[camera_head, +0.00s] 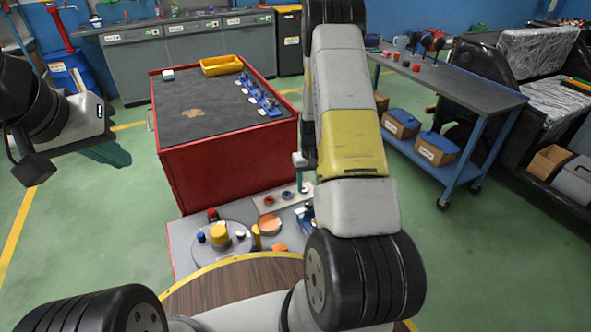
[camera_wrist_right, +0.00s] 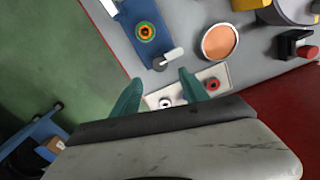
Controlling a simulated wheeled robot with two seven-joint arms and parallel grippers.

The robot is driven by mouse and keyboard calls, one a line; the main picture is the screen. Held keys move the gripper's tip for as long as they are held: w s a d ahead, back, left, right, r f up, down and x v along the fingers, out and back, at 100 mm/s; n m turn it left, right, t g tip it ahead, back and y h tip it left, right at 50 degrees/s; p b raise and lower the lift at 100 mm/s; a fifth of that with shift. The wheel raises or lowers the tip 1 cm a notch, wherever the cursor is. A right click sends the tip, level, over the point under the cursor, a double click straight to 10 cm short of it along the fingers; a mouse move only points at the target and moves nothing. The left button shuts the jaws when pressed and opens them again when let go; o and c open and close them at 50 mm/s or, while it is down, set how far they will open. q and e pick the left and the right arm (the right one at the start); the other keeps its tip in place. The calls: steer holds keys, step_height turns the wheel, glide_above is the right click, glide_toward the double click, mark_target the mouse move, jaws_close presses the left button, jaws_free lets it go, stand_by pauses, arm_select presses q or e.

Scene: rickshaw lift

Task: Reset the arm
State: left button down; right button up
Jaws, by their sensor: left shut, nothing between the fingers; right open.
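My left gripper (camera_head: 112,155) hangs at the left of the head view over the green floor, its teal fingers shut and empty. My right arm (camera_head: 350,140) reaches forward in the middle of the head view and mostly hides its own gripper. In the right wrist view the right gripper (camera_wrist_right: 160,88) is open, with two teal fingers apart and nothing held between them. A white tray (camera_wrist_right: 190,92) with small rings lies below the fingers, apart as far as I can tell. A blue fixture (camera_wrist_right: 135,22) with a ringed orange-green part is beside it.
A low grey worktop (camera_head: 188,255) holds a yellow cylinder (camera_head: 219,234), an orange disc (camera_head: 269,225) and small parts. Behind it stands a red cabinet (camera_head: 235,160) with a yellow bin (camera_head: 221,66). A blue-framed bench (camera_head: 450,78) stands right. Green floor is clear at left.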

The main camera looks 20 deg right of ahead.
steer(key=s+a+r+t+y, duration=0.1)
steer(key=s+a+r+t, duration=0.2)
steer(key=r, duration=1.1)
steer(key=s+a+r, duration=0.2)
steer(key=a+r, duration=0.3)
steer(key=r, duration=0.8)
steer(key=s+a+r+n+t, duration=0.1)
steer(key=s+a+r, duration=0.2)
steer(key=s+r, duration=0.3)
steer(key=s+a+r+t+y, duration=0.1)
steer(key=s+r, duration=0.6)
steer(key=s, duration=0.7)
steer(key=shift+a+n+t, duration=0.4)
steer(key=shift+a+t, duration=0.2)
steer(key=shift+a, duration=0.4)
steer(key=shift+s, duration=0.1)
